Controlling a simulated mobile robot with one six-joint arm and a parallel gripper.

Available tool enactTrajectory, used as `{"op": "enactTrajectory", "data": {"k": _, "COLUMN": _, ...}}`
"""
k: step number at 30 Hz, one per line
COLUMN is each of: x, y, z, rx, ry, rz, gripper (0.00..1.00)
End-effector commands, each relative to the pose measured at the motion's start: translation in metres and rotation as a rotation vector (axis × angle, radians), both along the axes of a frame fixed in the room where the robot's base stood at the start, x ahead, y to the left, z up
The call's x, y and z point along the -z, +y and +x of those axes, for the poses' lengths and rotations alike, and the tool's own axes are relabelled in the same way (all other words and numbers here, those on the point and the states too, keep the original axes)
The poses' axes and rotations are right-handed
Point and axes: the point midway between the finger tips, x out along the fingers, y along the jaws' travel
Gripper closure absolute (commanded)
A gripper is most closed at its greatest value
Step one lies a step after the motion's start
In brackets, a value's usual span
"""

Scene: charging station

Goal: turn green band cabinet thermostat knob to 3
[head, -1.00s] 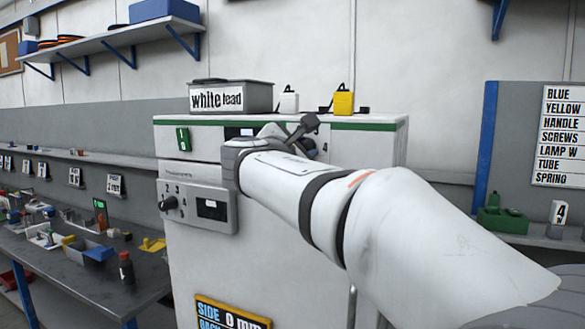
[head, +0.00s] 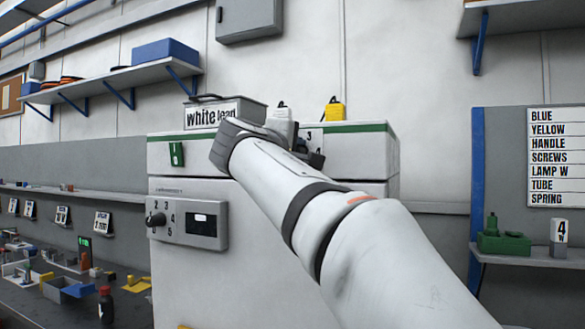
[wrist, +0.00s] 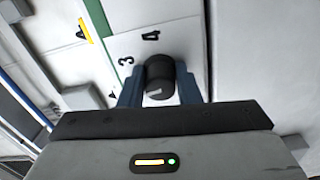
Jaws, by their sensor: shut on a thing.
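The cabinet with the green band (head: 362,128) stands in the middle of the head view. A panel with the number 3 shows on its upper front, just right of my wrist. In the wrist view, the black thermostat knob (wrist: 160,72) sits on a pale dial plate (wrist: 185,40) with the numbers 3 and 4 beside it. My gripper (wrist: 158,84) is shut on the knob, one blue-grey finger on each side. A short light mark shows low on the knob face. I cannot tell which number it points to. In the head view, my arm hides the knob.
A second black knob (head: 157,219) with numbers is on the lower panel, beside a small display. A cluttered bench is at the left; a shelf with a green item (head: 503,242) is at the right.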

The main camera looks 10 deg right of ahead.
Motion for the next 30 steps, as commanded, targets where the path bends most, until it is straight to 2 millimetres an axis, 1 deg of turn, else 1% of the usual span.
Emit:
{"op": "enactTrajectory", "data": {"k": 1, "x": 0.0040, "y": 0.0002, "z": 0.0001, "rx": -0.001, "ry": -0.029, "rz": 0.035, "gripper": 0.93}}
{"op": "enactTrajectory", "data": {"k": 15, "x": 0.0039, "y": 0.0005, "z": 0.0005, "rx": -0.001, "ry": -0.266, "rz": 0.362, "gripper": 0.93}}
{"op": "enactTrajectory", "data": {"k": 22, "x": 0.0033, "y": 0.0007, "z": 0.0006, "rx": -0.001, "ry": -0.338, "rz": 0.464, "gripper": 0.93}}
{"op": "enactTrajectory", "data": {"k": 30, "x": 0.0024, "y": 0.0009, "z": 0.0007, "rx": -0.001, "ry": -0.378, "rz": 0.518, "gripper": 0.93}}
